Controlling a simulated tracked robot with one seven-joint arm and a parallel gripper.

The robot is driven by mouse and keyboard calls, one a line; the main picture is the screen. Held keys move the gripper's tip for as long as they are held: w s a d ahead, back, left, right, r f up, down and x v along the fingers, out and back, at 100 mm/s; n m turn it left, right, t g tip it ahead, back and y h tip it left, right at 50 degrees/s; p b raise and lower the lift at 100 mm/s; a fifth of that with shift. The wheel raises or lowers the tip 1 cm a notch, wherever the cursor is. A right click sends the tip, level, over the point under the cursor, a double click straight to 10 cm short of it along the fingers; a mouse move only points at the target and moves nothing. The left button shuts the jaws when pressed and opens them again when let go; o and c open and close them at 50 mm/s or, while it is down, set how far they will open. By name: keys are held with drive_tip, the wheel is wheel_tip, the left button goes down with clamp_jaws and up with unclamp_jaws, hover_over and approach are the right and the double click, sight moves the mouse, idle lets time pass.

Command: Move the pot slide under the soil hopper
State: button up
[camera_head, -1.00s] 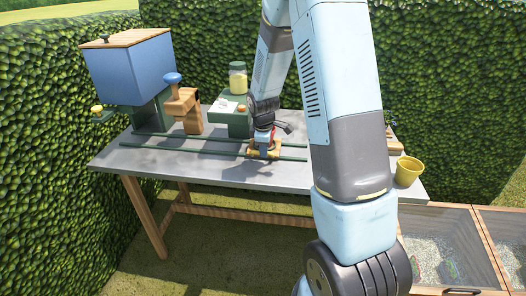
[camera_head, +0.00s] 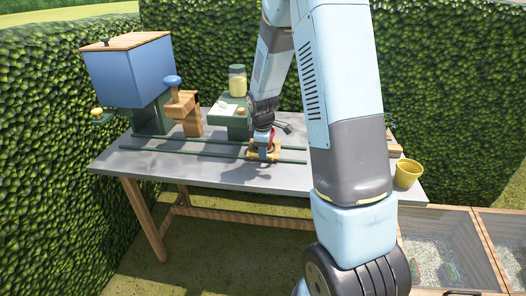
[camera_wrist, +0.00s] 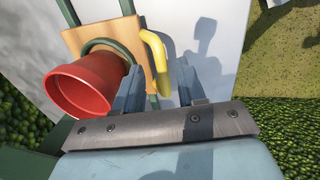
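The pot slide (camera_head: 254,154) is a wooden plate on green rails on the grey table. In the wrist view the slide (camera_wrist: 76,40) carries a red pot (camera_wrist: 82,86) in a dark green ring and has a yellow handle (camera_wrist: 155,55). My gripper (camera_head: 264,146) is low over the slide, and hides much of it in the head view. In the wrist view my gripper (camera_wrist: 157,84) has its two fingers apart, with the lower end of the handle between them. I cannot tell whether they touch it. The blue soil hopper (camera_head: 128,75) with a wooden lid stands at the table's left end.
A wooden press-like block with a blue knob (camera_head: 172,80) stands beside the rails, right of the hopper. A green stand (camera_head: 237,121) with a yellow jar (camera_head: 237,81) is behind the rails. A yellow pot (camera_head: 408,173) sits at the right end. The rails (camera_head: 190,148) left of the slide look clear.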

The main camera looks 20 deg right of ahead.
wheel_tip(320, 180, up, 13)
drive_tip(key=s+a, duration=0.1)
drive_tip(key=s, duration=0.1)
drive_tip(key=shift+f, duration=0.2)
